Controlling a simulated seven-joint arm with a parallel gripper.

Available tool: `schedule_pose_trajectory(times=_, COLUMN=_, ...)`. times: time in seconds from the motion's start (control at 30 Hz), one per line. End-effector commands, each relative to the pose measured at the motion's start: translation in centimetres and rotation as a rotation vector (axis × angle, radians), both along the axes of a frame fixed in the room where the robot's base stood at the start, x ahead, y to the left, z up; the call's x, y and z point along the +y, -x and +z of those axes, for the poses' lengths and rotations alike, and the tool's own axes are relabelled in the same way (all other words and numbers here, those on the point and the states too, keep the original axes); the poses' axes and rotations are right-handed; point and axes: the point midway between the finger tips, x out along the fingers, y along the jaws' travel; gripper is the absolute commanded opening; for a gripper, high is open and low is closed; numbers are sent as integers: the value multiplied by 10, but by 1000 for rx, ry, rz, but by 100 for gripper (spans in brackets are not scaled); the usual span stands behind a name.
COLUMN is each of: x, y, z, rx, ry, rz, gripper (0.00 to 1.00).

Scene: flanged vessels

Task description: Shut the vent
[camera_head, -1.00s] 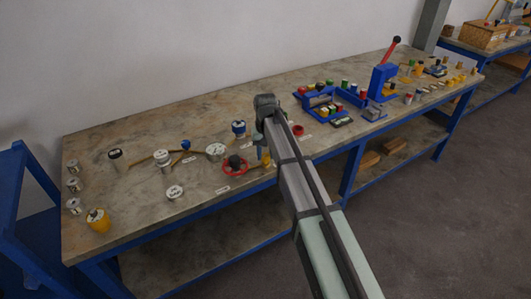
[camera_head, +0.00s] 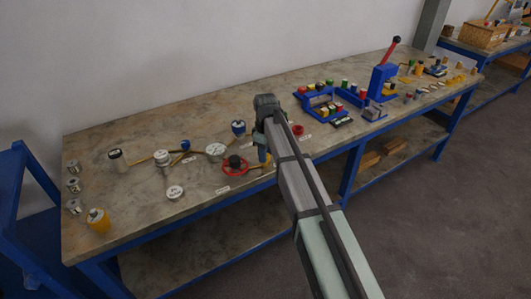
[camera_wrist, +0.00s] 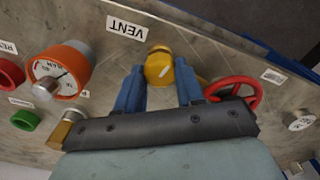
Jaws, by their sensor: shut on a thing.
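The vent knob (camera_wrist: 158,66) is a yellow, rounded handle with a short white mark on its face. It sits below the printed VENT label (camera_wrist: 127,27) in the wrist view. My gripper (camera_wrist: 160,88) has one blue finger on each side of the knob and is shut on it. In the head view my gripper (camera_head: 262,157) is low over the bench near its front edge. The arm and a finger hide most of the vent there.
A red handwheel (camera_wrist: 234,92) stands close beside the right finger; it also shows in the head view (camera_head: 237,166). An orange-rimmed gauge (camera_wrist: 60,69) stands to the left, with a green cap (camera_wrist: 25,120) nearby.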

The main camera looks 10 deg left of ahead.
Motion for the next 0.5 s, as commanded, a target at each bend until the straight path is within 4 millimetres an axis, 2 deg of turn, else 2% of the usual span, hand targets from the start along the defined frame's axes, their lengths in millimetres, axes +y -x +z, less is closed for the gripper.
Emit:
schedule_pose_trajectory(times=0.2, x=1, y=-1, z=0, rx=-1, ry=-2, rz=145, gripper=7)
schedule_pose_trajectory(times=0.5, x=1, y=-1, z=0, rx=-1, ry=-2, rz=255, gripper=7)
